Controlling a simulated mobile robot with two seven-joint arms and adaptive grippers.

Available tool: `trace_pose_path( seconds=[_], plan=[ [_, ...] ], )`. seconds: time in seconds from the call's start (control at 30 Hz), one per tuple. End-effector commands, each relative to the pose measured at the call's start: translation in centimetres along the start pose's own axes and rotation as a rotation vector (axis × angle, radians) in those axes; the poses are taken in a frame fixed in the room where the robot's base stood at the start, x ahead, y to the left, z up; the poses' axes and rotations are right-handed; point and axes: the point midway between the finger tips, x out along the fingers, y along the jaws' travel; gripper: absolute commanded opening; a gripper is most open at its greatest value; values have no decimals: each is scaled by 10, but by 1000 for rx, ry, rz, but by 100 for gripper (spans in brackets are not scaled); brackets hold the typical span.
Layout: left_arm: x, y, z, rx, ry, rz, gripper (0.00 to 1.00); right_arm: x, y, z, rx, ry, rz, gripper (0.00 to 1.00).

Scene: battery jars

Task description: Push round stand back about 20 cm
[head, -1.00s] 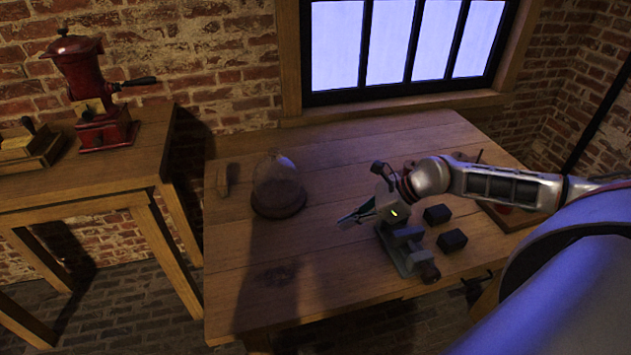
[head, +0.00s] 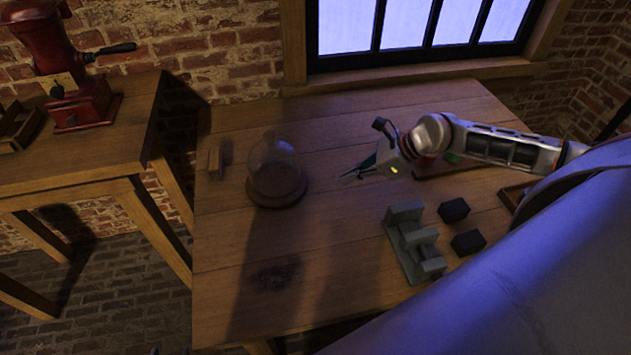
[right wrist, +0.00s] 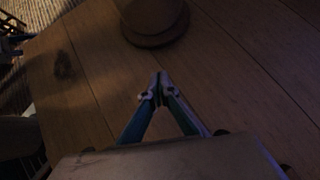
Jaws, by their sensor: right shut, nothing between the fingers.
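The round stand (head: 276,198) is a dark wooden disc under a clear glass dome, upright on the left part of the wooden table. It also shows at the top of the right wrist view (right wrist: 158,36), cut off by the edge. My right gripper (head: 347,178) is above the table, to the right of the stand and apart from it, with its fingers pointing left. In the right wrist view the fingertips (right wrist: 160,80) meet with nothing between them. My left gripper is not in view.
A grey stepped block (head: 412,245) and two black blocks (head: 460,224) stand on the right of the table. A small wooden piece (head: 215,162) lies left of the stand. A red grinder (head: 75,75) is on the side table. The table behind the stand looks clear.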

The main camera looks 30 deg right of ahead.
Motion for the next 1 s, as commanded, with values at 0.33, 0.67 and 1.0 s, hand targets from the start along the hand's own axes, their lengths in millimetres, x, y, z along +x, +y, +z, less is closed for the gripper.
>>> trace_pose_path(
  seconds=[0.33,0.67,1.0],
  plan=[
    [-4,-1,-5,1,1,-1,40,66,1,2,3,-3,2,0],
    [-8,-3,-16,2,7,-2,40,98,0,25,1,-1,1,0],
    [-8,-3,-17,2,8,-2,40,102,0,28,1,1,0,0]
  ],
)
